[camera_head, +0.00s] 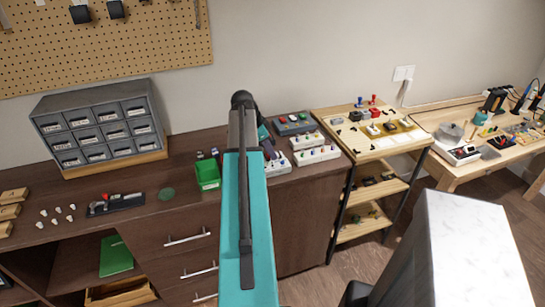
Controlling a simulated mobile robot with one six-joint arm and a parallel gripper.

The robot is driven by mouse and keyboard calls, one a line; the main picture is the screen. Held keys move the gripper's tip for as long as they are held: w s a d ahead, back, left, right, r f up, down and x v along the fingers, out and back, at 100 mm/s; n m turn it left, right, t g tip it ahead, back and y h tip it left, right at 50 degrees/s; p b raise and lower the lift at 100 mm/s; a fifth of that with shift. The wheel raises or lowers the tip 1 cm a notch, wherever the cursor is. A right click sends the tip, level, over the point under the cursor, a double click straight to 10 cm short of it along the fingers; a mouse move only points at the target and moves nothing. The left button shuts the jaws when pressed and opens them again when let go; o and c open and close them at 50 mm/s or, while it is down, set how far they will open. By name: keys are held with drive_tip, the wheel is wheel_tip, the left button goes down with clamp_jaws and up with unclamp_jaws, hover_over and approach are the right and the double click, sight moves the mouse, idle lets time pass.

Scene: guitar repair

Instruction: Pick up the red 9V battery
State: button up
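I cannot pick out the red 9V battery for certain at this size. Small dark pieces with a reddish one (214,153) stand just behind the green bin (208,174) on the brown counter, left of my arm. Another small red piece (103,197) sits in a black tray (125,202) farther left. My teal arm rises through the middle of the view and covers part of the counter. My gripper's fingers do not show, so their state and place are hidden.
A grey drawer cabinet (101,122) stands at the counter's back left. Several small white knobs (56,212) lie at left. White pedal boxes (316,154) sit right of my arm. A wooden shelf cart (353,146) and a workbench (455,112) stand farther right.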

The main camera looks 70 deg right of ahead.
drive_tip(key=shift+r, duration=0.1)
clamp_jaws()
drive_tip(key=shift+r+b, duration=0.7)
drive_tip(key=shift+r, duration=0.85)
drive_tip(key=s+a+r+b, duration=0.1)
drive_tip(key=s+a+b, duration=0.2)
drive_tip(key=s, duration=1.2)
drive_tip(key=shift+s+a+r, duration=0.25)
drive_tip(key=shift+a+r, duration=0.1)
drive_tip(key=shift+a, duration=0.3)
drive_tip(key=shift+r, duration=0.1)
drive_tip(key=shift+r+p, duration=1.3)
drive_tip(key=shift+r, duration=0.6)
